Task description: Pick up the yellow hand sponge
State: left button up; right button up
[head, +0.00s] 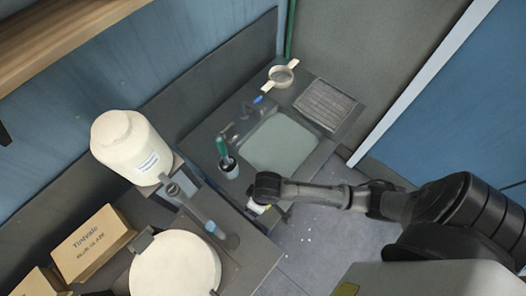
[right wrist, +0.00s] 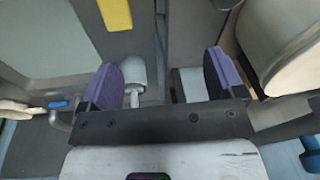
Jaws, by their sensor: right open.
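The yellow hand sponge (right wrist: 116,14) shows as a flat yellow block at the top of the right wrist view, partly cut off by the frame edge. It lies beyond the fingers and apart from them, beside the grey sink basin. My right gripper (right wrist: 162,80) has purple finger pads spread wide with no sponge between them. In the head view my right gripper (head: 260,207) is over the counter edge, just in front of the sink. The wrist hides much of it, and I cannot make out the sponge there. My left gripper is not in view.
The sink basin (head: 279,144) has a ribbed drainer (head: 325,104) and a strainer (head: 281,76) behind it. A cup (head: 229,168) with a green-handled brush stands left of the gripper. A white canister (head: 130,146), cardboard box (head: 92,244) and round white lid (head: 176,268) crowd the left.

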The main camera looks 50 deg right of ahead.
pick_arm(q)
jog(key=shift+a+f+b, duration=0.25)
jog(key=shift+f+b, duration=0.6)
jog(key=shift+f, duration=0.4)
pick_arm(e)
jog(key=shift+m+g+h, duration=0.6)
jog(key=shift+m+h, duration=0.2)
jog(key=shift+m, duration=0.1)
jog(key=w+d+f, duration=0.1)
jog(key=d+f, duration=0.1)
jog(key=f, duration=0.2)
jog(key=w+d+f, duration=0.2)
jog(key=f, duration=0.2)
jog(key=w+d+f, duration=0.1)
jog(key=w+f, duration=0.1)
jog(key=f, duration=0.3)
jog(key=shift+d, duration=0.4)
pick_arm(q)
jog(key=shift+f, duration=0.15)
pick_arm(e)
jog(key=shift+w+d+f, duration=0.1)
jog(key=shift+d+f, duration=0.05)
jog(key=shift+f, duration=3.05)
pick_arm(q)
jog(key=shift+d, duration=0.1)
pick_arm(e)
jog(key=c, duration=1)
